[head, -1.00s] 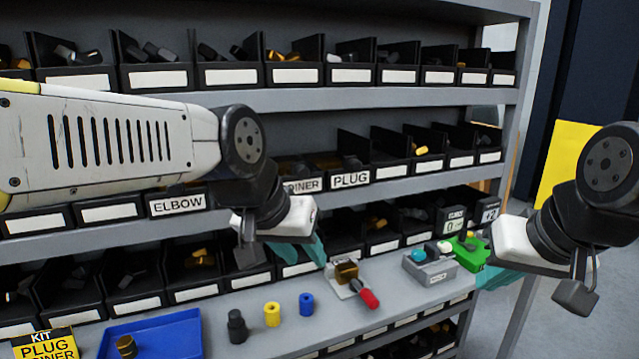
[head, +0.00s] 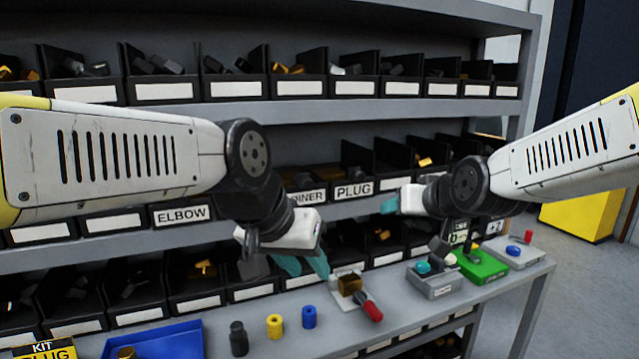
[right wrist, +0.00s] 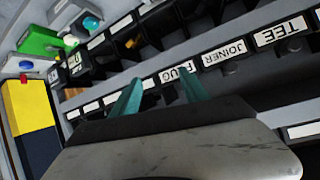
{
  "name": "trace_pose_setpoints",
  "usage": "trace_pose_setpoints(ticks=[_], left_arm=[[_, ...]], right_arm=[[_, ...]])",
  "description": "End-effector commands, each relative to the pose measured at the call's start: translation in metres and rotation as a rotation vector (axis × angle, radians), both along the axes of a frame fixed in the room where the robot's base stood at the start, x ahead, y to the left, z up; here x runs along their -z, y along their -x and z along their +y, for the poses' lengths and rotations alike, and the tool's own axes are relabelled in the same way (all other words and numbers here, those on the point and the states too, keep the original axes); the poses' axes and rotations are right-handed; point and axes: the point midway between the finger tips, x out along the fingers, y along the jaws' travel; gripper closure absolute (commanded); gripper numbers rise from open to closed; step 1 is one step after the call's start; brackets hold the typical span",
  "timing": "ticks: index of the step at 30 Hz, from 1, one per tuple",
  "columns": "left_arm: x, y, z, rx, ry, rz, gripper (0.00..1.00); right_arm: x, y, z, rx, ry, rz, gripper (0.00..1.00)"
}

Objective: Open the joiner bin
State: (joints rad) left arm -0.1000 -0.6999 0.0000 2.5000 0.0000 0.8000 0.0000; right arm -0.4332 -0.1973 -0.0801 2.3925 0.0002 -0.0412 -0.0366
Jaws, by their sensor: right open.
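The joiner bin (head: 308,196) is a black bin with a white JOINER label on the middle shelf in the head view, partly hidden behind my left arm. It stands in line with its neighbours. Its label also shows upside down in the right wrist view (right wrist: 225,53). My right gripper (head: 390,205) is open and empty, in front of the shelf just right of the PLUG bin (head: 353,190). In the right wrist view its teal fingers (right wrist: 160,84) are spread before the PLUG label. My left gripper (head: 305,265) hangs above the worktop with its fingers apart and empty.
The ELBOW bin (head: 181,214) is to the left of the joiner bin. On the worktop below are a blue tray (head: 175,340), black, yellow and blue cylinders, a fixture with a red handle (head: 371,310), a grey button box (head: 432,284) and a green block (head: 485,267).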

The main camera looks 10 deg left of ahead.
Motion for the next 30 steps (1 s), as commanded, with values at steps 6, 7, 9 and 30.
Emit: trace_pose_setpoints(ticks=[6, 7, 9, 30], left_arm=[[0.000, 0.000, 0.000, 0.000, 0.000, 0.000, 0.64], [0.000, 0.000, 0.000, 0.000, 0.000, 0.000, 0.64], [0.000, 0.000, 0.000, 0.000, 0.000, 0.000, 0.64], [0.000, 0.000, 0.000, 0.000, 0.000, 0.000, 0.64]], right_arm=[[0.001, -0.054, 0.119, -0.124, -0.064, -0.278, 0.47], [0.001, -0.056, 0.133, -0.138, -0.073, -0.313, 0.47], [0.001, -0.059, 0.161, -0.165, -0.093, -0.387, 0.47], [-0.001, -0.107, 0.244, -0.212, -0.139, -0.524, 0.47]])
